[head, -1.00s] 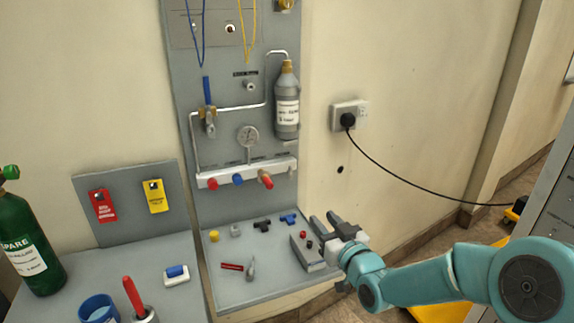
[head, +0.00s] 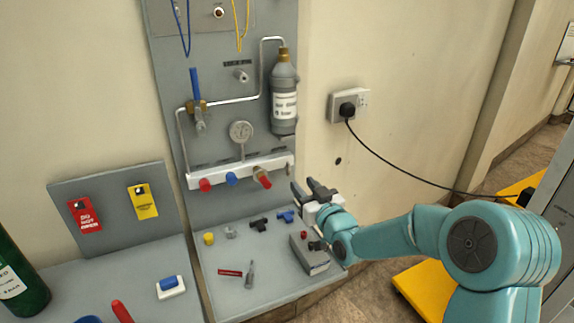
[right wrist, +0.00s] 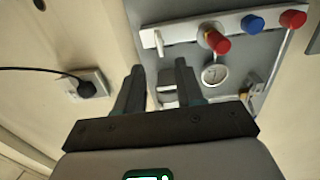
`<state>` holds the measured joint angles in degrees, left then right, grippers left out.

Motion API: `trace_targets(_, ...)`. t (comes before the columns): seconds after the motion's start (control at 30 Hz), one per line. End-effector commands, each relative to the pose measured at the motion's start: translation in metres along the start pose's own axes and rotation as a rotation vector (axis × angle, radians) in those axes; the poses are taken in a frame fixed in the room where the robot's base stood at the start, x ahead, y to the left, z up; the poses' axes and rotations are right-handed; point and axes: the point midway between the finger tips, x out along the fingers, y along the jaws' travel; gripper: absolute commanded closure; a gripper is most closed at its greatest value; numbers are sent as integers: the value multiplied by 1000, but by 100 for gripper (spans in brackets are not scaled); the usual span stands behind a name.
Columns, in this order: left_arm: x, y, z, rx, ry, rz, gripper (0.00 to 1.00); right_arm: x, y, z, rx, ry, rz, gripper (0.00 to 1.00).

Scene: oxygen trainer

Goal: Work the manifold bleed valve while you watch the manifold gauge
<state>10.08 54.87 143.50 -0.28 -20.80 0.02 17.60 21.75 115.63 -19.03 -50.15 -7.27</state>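The white manifold bar (head: 240,172) is on the grey panel, with a red knob (head: 205,185), a blue knob (head: 232,179) and a brass valve with a red cap (head: 263,178). The round manifold gauge (head: 241,131) stands above it; its needle is too small to read. My right gripper (head: 307,186) is open and empty, just right of and slightly below the bar's right end, apart from it. In the right wrist view, a small pale lever (right wrist: 159,43) at the bar's end lies beyond my open fingers (right wrist: 160,66). I cannot tell which fitting is the bleed valve. My left gripper is out of view.
A grey bottle (head: 284,100) hangs above the bar's right end. A grey box (head: 310,258) and small fittings lie on the shelf (head: 235,295) below. A plug and socket (head: 348,106) with a black cable are on the wall to the right.

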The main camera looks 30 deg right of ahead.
Motion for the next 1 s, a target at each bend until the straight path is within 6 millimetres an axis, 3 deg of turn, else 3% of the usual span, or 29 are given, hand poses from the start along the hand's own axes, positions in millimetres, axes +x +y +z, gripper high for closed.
trace_targets(0.2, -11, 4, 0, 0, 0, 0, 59, 54, -1, -1, 0, 0, -1, 63)
trace_targets(0.4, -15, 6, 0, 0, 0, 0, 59, 89, -1, -1, 0, 0, -1, 63)
trace_targets(0.6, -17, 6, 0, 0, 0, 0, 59, 104, -1, 0, 1, 0, -1, 63)
trace_targets(0.87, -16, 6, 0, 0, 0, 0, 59, 106, 0, 0, 1, 0, 0, 63)
trace_targets(1.0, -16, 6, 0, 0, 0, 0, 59, 106, 0, 0, 1, 0, 0, 100)
